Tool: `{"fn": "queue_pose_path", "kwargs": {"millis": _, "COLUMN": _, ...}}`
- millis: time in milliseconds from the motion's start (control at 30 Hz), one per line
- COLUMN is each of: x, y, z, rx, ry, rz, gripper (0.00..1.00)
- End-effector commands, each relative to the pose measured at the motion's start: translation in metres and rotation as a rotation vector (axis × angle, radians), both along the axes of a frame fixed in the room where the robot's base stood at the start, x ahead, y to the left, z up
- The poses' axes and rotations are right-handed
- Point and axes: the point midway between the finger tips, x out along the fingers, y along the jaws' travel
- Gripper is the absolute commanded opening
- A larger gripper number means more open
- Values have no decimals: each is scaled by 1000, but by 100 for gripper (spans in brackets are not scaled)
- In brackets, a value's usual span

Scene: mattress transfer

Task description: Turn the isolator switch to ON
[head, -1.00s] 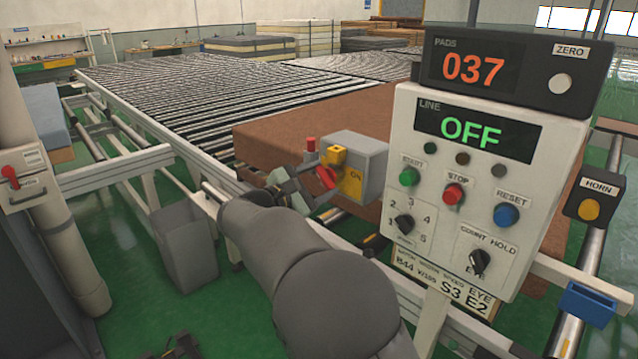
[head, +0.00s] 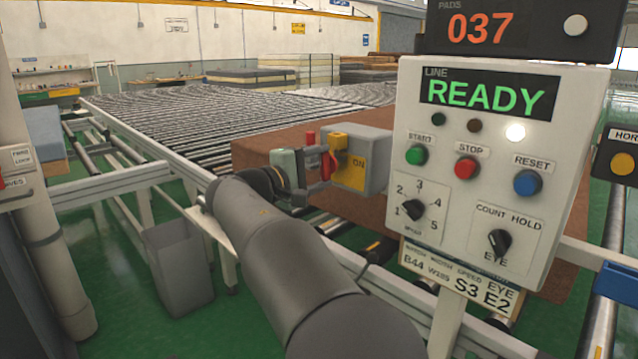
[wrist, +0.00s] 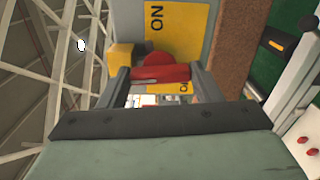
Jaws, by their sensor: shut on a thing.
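The isolator switch is a grey box (head: 372,150) with a yellow plate (head: 352,174) marked ON, beside the control panel. Its red handle (head: 326,166) is partly hidden by my gripper (head: 318,184) in the head view. In the wrist view the red handle (wrist: 160,74) lies crosswise between the two fingers of my gripper (wrist: 162,82), which are shut on it. The word ON shows on the yellow plate (wrist: 178,28) behind the handle. The panel display (head: 482,96) reads READY, and a white lamp (head: 515,132) beneath it is lit.
The control panel (head: 460,240) with buttons and knobs stands right of my arm. A brown mattress block (head: 262,150) lies behind the switch box on the roller conveyor (head: 190,115). A grey bin (head: 180,265) stands on the green floor at left.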

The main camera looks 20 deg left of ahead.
Motion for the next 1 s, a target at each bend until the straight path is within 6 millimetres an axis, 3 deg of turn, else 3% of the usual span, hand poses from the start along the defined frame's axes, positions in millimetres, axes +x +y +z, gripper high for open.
{"fn": "queue_pose_path", "kwargs": {"millis": 300, "x": 0, "y": 1, "z": -2, "rx": 101, "ry": -48, "rz": 2, "gripper": 35}}
{"fn": "queue_pose_path", "kwargs": {"millis": 833, "x": 0, "y": 1, "z": 0, "rx": 120, "ry": -58, "rz": 2, "gripper": 35}}
{"fn": "queue_pose_path", "kwargs": {"millis": 867, "x": 0, "y": 1, "z": 0, "rx": 120, "ry": -58, "rz": 2, "gripper": 66}}
{"fn": "queue_pose_path", "kwargs": {"millis": 900, "x": 0, "y": 1, "z": 0, "rx": 120, "ry": -58, "rz": 2, "gripper": 78}}
{"fn": "queue_pose_path", "kwargs": {"millis": 1000, "x": 0, "y": 1, "z": 0, "rx": 118, "ry": -58, "rz": 1, "gripper": 80}}
